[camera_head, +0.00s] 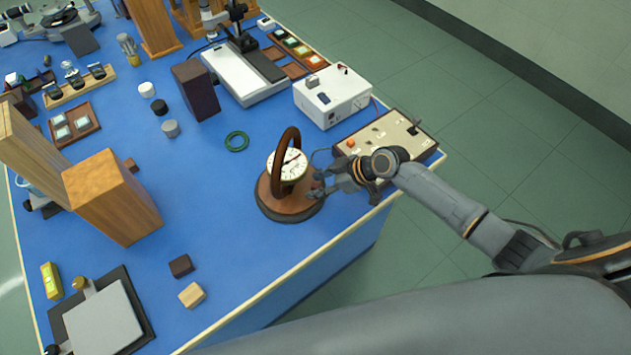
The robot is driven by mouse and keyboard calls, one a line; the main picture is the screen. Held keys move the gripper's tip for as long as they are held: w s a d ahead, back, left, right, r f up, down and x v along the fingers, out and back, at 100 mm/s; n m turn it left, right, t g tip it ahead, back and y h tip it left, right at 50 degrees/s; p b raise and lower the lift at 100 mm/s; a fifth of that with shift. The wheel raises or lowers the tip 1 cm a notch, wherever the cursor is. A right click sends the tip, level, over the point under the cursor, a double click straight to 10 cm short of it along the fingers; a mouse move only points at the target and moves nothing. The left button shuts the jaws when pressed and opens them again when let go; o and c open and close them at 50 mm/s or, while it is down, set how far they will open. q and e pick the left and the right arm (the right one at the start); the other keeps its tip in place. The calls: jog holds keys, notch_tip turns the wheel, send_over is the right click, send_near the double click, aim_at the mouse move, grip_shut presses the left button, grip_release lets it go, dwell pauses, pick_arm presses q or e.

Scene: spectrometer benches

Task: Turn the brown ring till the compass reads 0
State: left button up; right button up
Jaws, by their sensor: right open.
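The compass has a white dial (291,163) with dark markings on a round brown wooden base (289,206), near the front right edge of the blue bench. A brown ring (296,140) stands upright over the dial and crosses it. The dial is too small for me to read the number. My right gripper (320,184) comes in from the right. Its fingers are open at the right side of the compass, close to the ring's lower part and the base. I cannot tell whether they touch. My left gripper is not in view.
A beige control panel (408,142) lies behind my right gripper, and a white box (332,98) stands beyond it. Tall wooden blocks (113,197) stand at the left. The blue bench (235,255) is clear in front of the compass.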

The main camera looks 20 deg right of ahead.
jog(key=shift+w+a+f, duration=0.25)
jog(key=shift+a+f, duration=0.15)
jog(key=shift+f, duration=0.05)
grip_shut()
